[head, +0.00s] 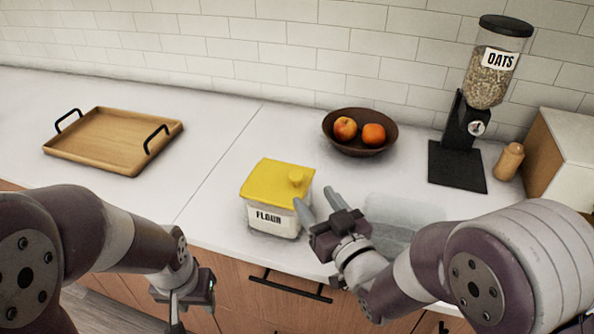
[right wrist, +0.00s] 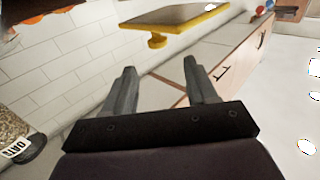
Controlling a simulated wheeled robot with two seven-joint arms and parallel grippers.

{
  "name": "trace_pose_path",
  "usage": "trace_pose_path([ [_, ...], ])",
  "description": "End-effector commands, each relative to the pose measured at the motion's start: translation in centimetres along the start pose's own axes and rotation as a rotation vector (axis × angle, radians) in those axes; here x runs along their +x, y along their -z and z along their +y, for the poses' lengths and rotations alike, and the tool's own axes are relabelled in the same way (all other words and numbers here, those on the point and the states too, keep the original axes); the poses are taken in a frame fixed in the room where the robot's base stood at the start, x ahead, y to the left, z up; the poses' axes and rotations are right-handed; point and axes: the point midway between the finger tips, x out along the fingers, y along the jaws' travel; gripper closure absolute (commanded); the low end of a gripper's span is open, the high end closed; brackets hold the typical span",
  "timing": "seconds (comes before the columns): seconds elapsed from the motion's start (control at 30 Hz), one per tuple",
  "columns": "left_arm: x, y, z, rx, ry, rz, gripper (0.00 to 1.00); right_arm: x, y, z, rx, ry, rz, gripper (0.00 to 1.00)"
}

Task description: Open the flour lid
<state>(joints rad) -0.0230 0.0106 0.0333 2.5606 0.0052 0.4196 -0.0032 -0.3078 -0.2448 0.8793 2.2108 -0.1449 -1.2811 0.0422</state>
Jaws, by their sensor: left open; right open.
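The flour container (head: 273,218) is a white box labelled FLOUR, upright on the counter near its front edge. My left gripper (head: 186,298) is open and low in front of the counter, away from the container.
A wooden tray (head: 105,143) with black handles lies at the back left. A brown bowl (head: 360,149) with orange fruit stands behind the container. An oats dispenser (head: 482,100) and a wooden shaker (head: 509,161) stand at the right. The counter left of the container is clear.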

Motion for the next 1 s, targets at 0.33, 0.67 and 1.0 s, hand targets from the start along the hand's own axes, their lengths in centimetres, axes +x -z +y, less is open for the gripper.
trace_pose_path([
  [0.33,-1.1,0.2,0.0,0.0,0.0,0.001,0.57,7.5,0.1,0.0,0.0,-0.001,-0.002,0.43],
  [0.67,-1.2,0.2,0.0,0.0,0.0,0.001,0.57,9.1,-0.1,0.0,0.0,0.0,-0.003,0.43],
  [1.0,-1.2,0.2,0.0,0.0,0.0,0.001,0.57,9.1,-0.1,0.0,0.0,-0.001,-0.004,1.0],
])
